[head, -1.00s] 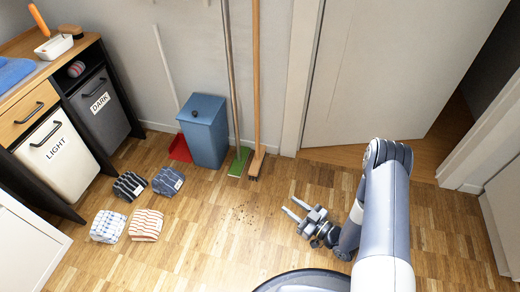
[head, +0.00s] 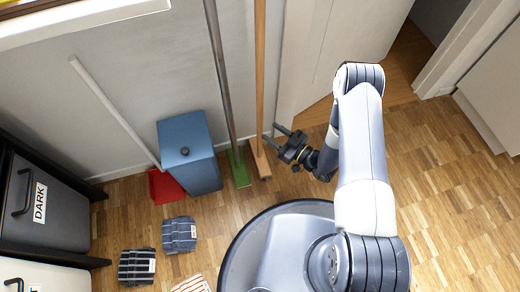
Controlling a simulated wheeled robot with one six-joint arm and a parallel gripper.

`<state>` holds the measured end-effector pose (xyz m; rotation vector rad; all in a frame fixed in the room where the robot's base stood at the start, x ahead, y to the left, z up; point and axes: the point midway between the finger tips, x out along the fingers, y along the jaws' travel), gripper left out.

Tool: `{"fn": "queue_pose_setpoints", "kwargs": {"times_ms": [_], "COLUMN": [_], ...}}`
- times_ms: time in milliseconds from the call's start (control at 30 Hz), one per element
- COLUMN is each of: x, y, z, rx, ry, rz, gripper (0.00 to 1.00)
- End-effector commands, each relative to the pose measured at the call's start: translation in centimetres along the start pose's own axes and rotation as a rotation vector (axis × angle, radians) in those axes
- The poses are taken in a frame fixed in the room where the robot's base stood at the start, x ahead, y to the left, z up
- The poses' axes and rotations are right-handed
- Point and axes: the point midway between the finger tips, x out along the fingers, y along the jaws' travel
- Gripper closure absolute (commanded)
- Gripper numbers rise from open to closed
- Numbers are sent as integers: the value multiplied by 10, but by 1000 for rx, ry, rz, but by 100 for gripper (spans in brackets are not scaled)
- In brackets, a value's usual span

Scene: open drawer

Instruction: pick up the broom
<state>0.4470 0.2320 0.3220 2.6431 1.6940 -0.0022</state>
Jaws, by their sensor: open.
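A wooden broom (head: 260,75) leans upright against the wall. Its long tan handle runs out of the top of the view, and its narrow wooden head rests on the floor. Just left of it stands a second long-handled tool (head: 222,75) with a grey handle and a flat green head. My gripper (head: 272,134) is open and empty, just right of the wooden handle's lower part. Its two fingers point left toward the handle. In the picture the fingertips lie very close to it; I cannot tell whether they touch.
A blue bin (head: 188,150) stands left of the tools, with a red dustpan (head: 164,187) beside it and its pale handle against the wall. Folded cloths (head: 179,234) lie on the floor near the dark hamper (head: 45,205). A door (head: 340,40) is behind my arm. Floor at right is clear.

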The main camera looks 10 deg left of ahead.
Motion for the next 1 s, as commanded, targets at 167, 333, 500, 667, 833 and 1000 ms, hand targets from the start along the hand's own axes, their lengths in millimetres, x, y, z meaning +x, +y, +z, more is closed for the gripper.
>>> {"fn": "queue_pose_setpoints", "kwargs": {"times_ms": [167,333,500,667,833,1000], "x": [11,34,56,61,60,60], "y": [0,0,0,0,0,0], "z": [0,1,-1,-2,-3,-2], "rx": [0,-3,-1,0,1,1], "ry": [2,3,1,2,1,1], "rz": [0,-4,-1,1,1,1], "gripper": [55,55,55,55,58,72]}}
